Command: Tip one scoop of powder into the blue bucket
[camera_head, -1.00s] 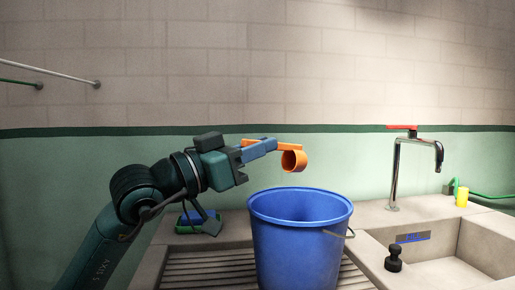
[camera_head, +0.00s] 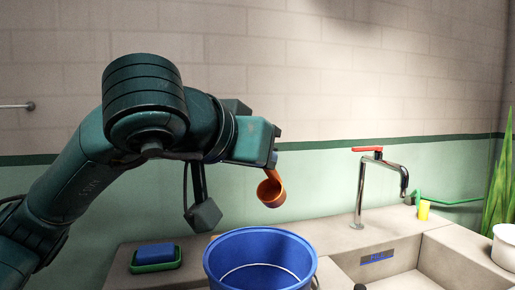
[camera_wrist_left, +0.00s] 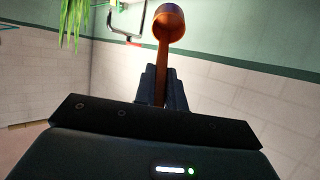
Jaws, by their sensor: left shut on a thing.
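The orange scoop (camera_head: 271,190) is in my left gripper (camera_head: 272,158), which is shut on its handle. In the left wrist view the scoop's cup (camera_wrist_left: 169,22) stands out past the fingers (camera_wrist_left: 161,88). The cup hangs tilted above the back rim of the blue bucket (camera_head: 262,240), apart from it. I cannot make out powder in the cup or falling from it. The bucket is upright on the sink counter, its lower part cut off by the frame; a pale ring shows inside it. My right gripper is not in view.
A blue sponge in a green dish (camera_head: 155,258) lies left of the bucket. A chrome tap with a red handle (camera_head: 367,149) stands right of it by the sink basin (camera_head: 400,285).

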